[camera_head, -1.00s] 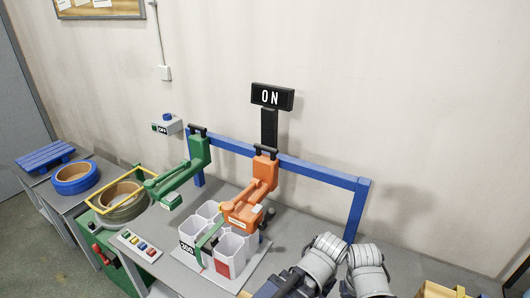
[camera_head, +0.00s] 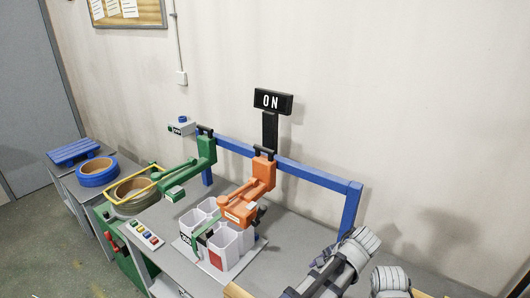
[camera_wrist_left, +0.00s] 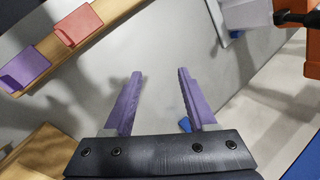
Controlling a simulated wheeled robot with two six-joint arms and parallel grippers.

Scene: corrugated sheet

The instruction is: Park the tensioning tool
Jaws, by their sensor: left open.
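An orange tool (camera_head: 250,195) and a green tool (camera_head: 188,172) hang from the blue rail frame (camera_head: 290,168) in the head view. I cannot tell which is the tensioning tool. The orange one reaches over a cluster of white cups (camera_head: 222,247); a green strip runs in front of them. My left gripper (camera_wrist_left: 155,85) is open and empty, its purple fingers over the grey bench top. An orange part (camera_wrist_left: 313,55) shows at the right edge of the wrist view, apart from the fingers. In the head view my left arm is at lower right; its fingertips are not clear. My right gripper is out of frame.
A button strip (camera_head: 142,235), a tan coil with a yellow frame (camera_head: 135,193) and a blue-edged roll (camera_head: 97,172) lie left. A wooden strip with purple and red blocks (camera_wrist_left: 75,25) is upper left in the wrist view.

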